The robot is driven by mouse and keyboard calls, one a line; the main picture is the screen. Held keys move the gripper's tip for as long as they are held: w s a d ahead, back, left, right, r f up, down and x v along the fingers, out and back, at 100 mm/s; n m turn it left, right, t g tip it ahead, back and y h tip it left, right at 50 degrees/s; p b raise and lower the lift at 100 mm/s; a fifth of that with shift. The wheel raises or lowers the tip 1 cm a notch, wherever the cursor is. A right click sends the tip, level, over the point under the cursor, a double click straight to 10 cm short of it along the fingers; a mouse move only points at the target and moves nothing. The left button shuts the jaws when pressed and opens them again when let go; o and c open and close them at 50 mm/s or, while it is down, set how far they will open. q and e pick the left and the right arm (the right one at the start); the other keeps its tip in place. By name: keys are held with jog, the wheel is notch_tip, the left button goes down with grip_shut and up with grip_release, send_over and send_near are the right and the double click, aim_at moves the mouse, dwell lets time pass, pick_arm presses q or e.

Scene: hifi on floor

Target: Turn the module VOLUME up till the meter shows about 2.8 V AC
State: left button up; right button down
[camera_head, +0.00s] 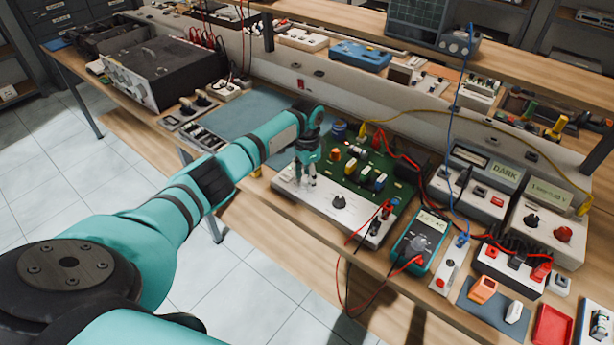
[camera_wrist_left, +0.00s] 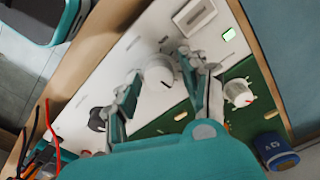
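The module has a white front panel (camera_head: 318,205) and a green circuit board (camera_head: 352,170) behind it. A black knob (camera_head: 339,201) is on the panel; it also shows in the left wrist view (camera_wrist_left: 97,120). My left gripper (camera_head: 306,180) is over the panel's left end. In the left wrist view its two fingers (camera_wrist_left: 160,66) are open on either side of a white knob (camera_wrist_left: 158,75) with a dark pointer line; I cannot tell whether they touch it. The teal meter (camera_head: 418,243) stands right of the module; its display is too small to read. My right gripper is not in view.
Red leads (camera_head: 362,228) run between module and meter. A white switch (camera_wrist_left: 194,16) and a lit green lamp (camera_wrist_left: 229,34) are near the gripped-around knob. Instrument boxes (camera_head: 545,222) crowd the right.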

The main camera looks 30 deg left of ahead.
aim_at(307, 178)
pick_arm(q)
jog(key=shift+o, duration=0.3)
notch_tip(307, 178, up, 12)
dwell(0.4)
dwell(0.5)
